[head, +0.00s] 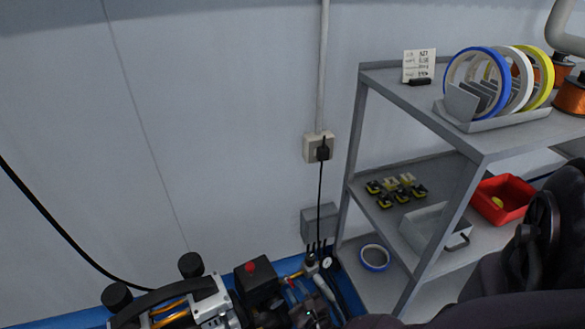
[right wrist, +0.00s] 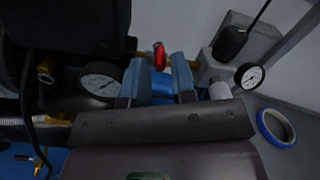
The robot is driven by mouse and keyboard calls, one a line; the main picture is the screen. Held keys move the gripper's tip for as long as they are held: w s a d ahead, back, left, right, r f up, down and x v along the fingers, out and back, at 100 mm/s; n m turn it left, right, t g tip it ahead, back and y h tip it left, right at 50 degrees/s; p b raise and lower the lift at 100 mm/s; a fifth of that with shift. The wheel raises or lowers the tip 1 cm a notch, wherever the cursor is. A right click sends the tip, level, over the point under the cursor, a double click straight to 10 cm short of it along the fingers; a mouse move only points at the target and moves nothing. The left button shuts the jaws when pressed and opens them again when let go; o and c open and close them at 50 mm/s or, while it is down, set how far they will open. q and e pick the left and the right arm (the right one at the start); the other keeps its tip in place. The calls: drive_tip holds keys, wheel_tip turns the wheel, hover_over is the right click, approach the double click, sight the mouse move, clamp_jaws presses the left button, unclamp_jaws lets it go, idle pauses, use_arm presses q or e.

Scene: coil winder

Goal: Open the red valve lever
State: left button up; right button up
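The red valve lever (right wrist: 160,57) shows in the right wrist view as a small upright red piece, just past the fingertips and in line with the gap between them. My right gripper (right wrist: 161,68) is open, with two blue-grey fingers apart. A blue part lies behind the gap, below the lever. I cannot tell whether a finger touches the lever. In the head view my right arm comes in from the lower right. Its gripper is low in the picture, by the compressor's (head: 207,300) fittings, partly cut off. My left gripper is not in view.
Pressure gauges stand left (right wrist: 102,80) and right (right wrist: 249,76) of the fingers. A blue tape roll (head: 374,257) lies on the lowest shelf of the grey rack (head: 425,110). A red bin (head: 503,198) is on the middle shelf. The wall is close behind the compressor.

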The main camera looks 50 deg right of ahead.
drive_tip(key=shift+x, duration=1.25)
clamp_jaws()
drive_tip(key=n+y, duration=0.1)
drive_tip(key=y, duration=0.1)
drive_tip(key=n+t+y, duration=0.1)
drive_tip(key=n+y, duration=0.1)
drive_tip(key=y, duration=0.1)
drive_tip(key=shift+s+d, duration=0.1)
drive_tip(key=shift+d, duration=0.3)
unclamp_jaws()
drive_tip(key=shift+s, duration=0.1)
